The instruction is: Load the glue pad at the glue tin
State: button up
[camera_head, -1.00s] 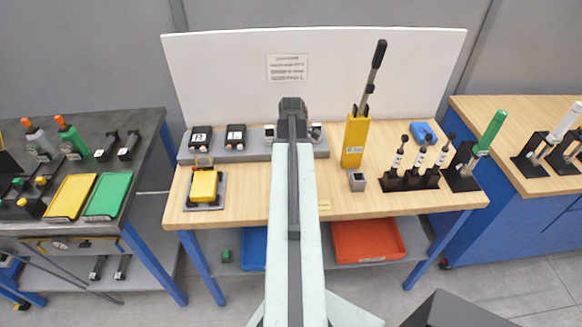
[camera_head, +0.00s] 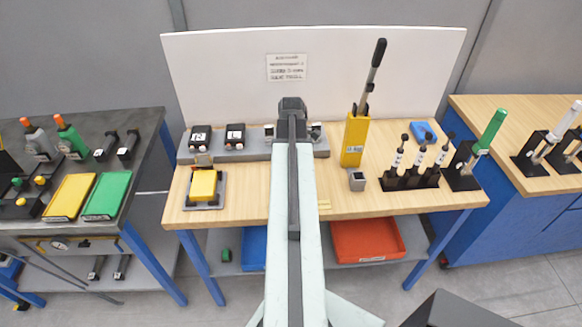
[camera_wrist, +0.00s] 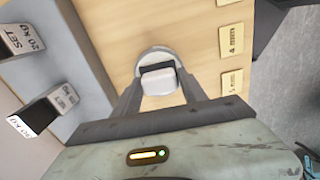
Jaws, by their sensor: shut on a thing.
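In the wrist view my gripper (camera_wrist: 159,92) is shut on a small white block with a dark band along its top, which looks like the glue pad (camera_wrist: 158,83). The pad appears inside or directly over a round, pale-rimmed thing, which looks like the glue tin (camera_wrist: 162,50). I cannot tell whether the pad touches what is in the tin. In the head view my own arm covers the middle of the bench and hides the tin, the pad and my fingertips.
The wooden bench (camera_head: 240,207) holds a grey ledge with black blocks (camera_head: 200,138), a yellow block on a grey plate (camera_head: 203,185), a yellow holder with a lever (camera_head: 354,142) and several upright tools in black stands (camera_head: 410,178). A white back panel (camera_head: 220,75) stands behind.

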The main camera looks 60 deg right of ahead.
jog(key=shift+a, duration=0.1)
notch_tip(320, 180, up, 7)
jog(key=p, duration=0.7)
jog(key=shift+r, duration=0.1)
